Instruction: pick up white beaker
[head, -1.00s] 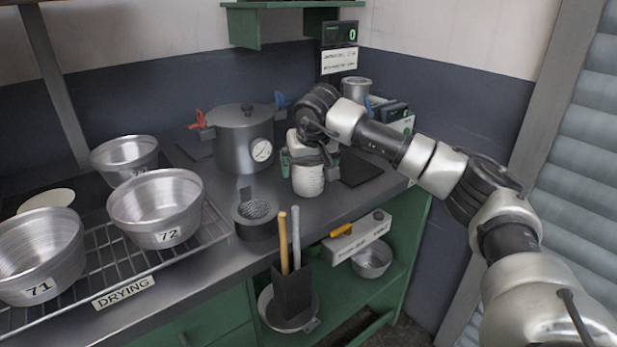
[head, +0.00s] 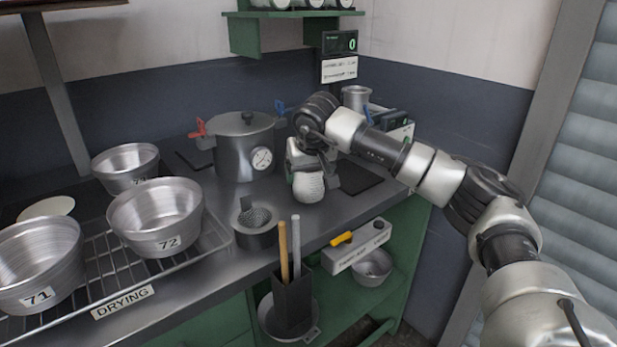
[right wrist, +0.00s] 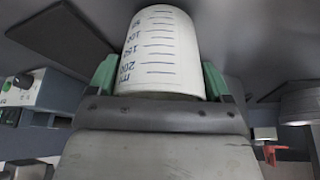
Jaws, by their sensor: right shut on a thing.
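The white beaker (head: 309,187) is at the middle of the counter, in front of the steel pot. In the right wrist view its white wall (right wrist: 163,50) shows blue graduation lines and numbers, upside down. My right gripper (head: 311,170) comes down over the beaker and hides its upper part. In the right wrist view the green finger pads (right wrist: 160,84) press in on both sides of the beaker, so the gripper is shut on it. I cannot tell whether the beaker's base touches the counter. My left gripper is not in view.
A steel pot (head: 240,150) with a gauge stands behind left. A dark cup (head: 254,232) with a mesh ball sits in front left. Bowls labelled 72 (head: 157,217) and 71 (head: 38,262) rest on the drying rack (head: 205,243). A dark flat plate (head: 362,177) lies right of the beaker.

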